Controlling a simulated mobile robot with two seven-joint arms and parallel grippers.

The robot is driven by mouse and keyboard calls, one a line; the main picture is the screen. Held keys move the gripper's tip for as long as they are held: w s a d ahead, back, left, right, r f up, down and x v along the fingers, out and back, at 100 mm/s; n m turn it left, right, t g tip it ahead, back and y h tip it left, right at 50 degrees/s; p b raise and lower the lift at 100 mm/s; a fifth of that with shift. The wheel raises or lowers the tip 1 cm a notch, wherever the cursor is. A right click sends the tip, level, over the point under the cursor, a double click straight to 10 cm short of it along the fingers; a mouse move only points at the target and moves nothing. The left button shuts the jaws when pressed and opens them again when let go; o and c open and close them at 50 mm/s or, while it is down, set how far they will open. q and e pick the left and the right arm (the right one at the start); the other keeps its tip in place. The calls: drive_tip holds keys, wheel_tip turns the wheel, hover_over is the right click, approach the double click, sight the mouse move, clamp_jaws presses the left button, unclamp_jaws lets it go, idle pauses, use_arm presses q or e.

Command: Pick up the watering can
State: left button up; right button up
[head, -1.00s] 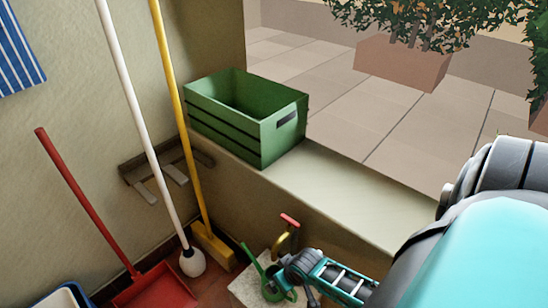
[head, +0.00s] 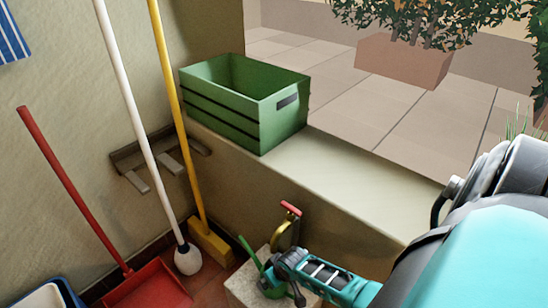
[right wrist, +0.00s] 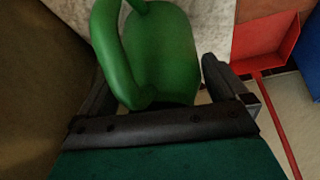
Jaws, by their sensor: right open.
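The green watering can (head: 266,284) stands on a pale block at the bottom of the head view, its thin spout pointing up and left. My right gripper (head: 286,282) is at the can, covering part of it. In the right wrist view, the can's rounded body (right wrist: 165,50) and curved handle lie between the spread fingers of my right gripper (right wrist: 158,76). The fingers are open, one on each side of the can; I cannot tell whether either touches it. My left gripper is not in view.
The pale block (head: 238,290) sits below the ledge (head: 345,180), which bears a green crate (head: 235,125).

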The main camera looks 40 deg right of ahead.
drive_tip(key=shift+r, duration=0.1)
drive_tip(key=c, duration=1.3)
drive_tip(key=shift+o, duration=0.2)
drive_tip(key=shift+r+p, duration=0.2)
drive_tip(key=shift+p, duration=0.15)
